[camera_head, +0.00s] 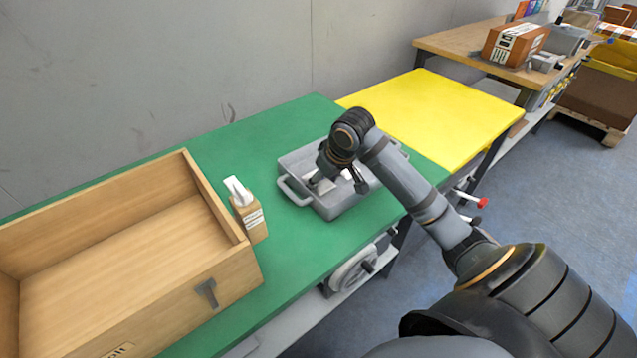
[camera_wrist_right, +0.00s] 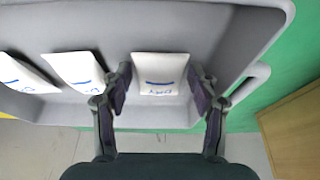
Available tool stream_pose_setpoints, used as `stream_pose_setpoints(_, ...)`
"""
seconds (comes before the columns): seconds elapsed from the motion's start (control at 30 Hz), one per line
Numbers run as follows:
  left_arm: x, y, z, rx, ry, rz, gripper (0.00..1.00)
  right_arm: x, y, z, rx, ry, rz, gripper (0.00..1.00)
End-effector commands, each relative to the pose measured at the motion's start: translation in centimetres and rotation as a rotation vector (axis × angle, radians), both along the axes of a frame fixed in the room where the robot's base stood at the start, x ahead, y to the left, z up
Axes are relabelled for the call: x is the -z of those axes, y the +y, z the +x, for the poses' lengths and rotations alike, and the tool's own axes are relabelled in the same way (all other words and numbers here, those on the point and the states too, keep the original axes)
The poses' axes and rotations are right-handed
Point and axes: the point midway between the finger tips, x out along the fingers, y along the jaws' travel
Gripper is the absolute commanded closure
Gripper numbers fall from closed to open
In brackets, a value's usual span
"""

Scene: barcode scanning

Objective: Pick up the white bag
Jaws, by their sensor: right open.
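In the right wrist view three white bags with blue marks lie in a grey bin (camera_wrist_right: 215,25). One white bag (camera_wrist_right: 160,70) sits between the spread fingers of my right gripper (camera_wrist_right: 159,88). A second white bag (camera_wrist_right: 72,68) is left of the fingers, and a third white bag (camera_wrist_right: 22,72) is at the far left. In the head view my right gripper (camera_head: 340,183) is over the grey bin (camera_head: 342,208) and hides much of its inside. The right gripper is open; I cannot tell whether its fingers touch the bag. My left gripper is not in view.
The bin stands on a green table (camera_head: 300,250). A small cardboard box with a white top (camera_head: 250,219) and a large open wooden box (camera_head: 120,240) are to its left. A yellow tabletop (camera_head: 440,110) lies behind. A grey wall closes the back.

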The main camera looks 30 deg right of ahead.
Motion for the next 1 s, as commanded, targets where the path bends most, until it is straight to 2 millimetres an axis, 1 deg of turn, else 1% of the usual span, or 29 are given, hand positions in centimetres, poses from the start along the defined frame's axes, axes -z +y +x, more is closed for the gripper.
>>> stream_pose_setpoints(0.07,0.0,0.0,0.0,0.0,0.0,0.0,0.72,-0.1,0.0,0.0,0.0,0.0,0.0,0.41)
stream_pose_setpoints(0.37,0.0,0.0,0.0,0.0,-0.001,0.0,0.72,-0.1,0.0,0.0,0.0,-0.001,0.0,0.82)
stream_pose_setpoints(0.4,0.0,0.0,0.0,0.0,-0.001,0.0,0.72,-0.1,0.0,0.0,0.0,-0.001,0.0,0.83)
stream_pose_setpoints(0.57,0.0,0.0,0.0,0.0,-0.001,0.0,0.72,-0.1,0.0,0.0,0.0,-0.001,0.0,0.83)
stream_pose_setpoints(0.7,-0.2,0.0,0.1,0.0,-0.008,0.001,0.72,-0.6,0.0,0.0,0.0,-0.001,-0.001,0.83)
stream_pose_setpoints(0.77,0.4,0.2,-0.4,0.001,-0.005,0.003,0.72,-1.1,0.0,0.0,-0.001,-0.002,-0.001,0.83)
stream_pose_setpoints(0.87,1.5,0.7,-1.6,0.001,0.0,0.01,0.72,-2.6,-0.1,0.1,0.0,-0.005,-0.002,0.83)
stream_pose_setpoints(0.9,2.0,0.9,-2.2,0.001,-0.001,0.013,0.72,-3.5,0.0,0.1,-0.001,-0.004,-0.002,0.83)
stream_pose_setpoints(0.93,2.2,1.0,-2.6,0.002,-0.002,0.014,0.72,-4.3,0.2,-0.1,-0.002,-0.005,-0.002,0.83)
stream_pose_setpoints(1.0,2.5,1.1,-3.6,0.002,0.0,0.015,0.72,-6.2,1.3,-1.5,-0.005,-0.006,-0.004,0.83)
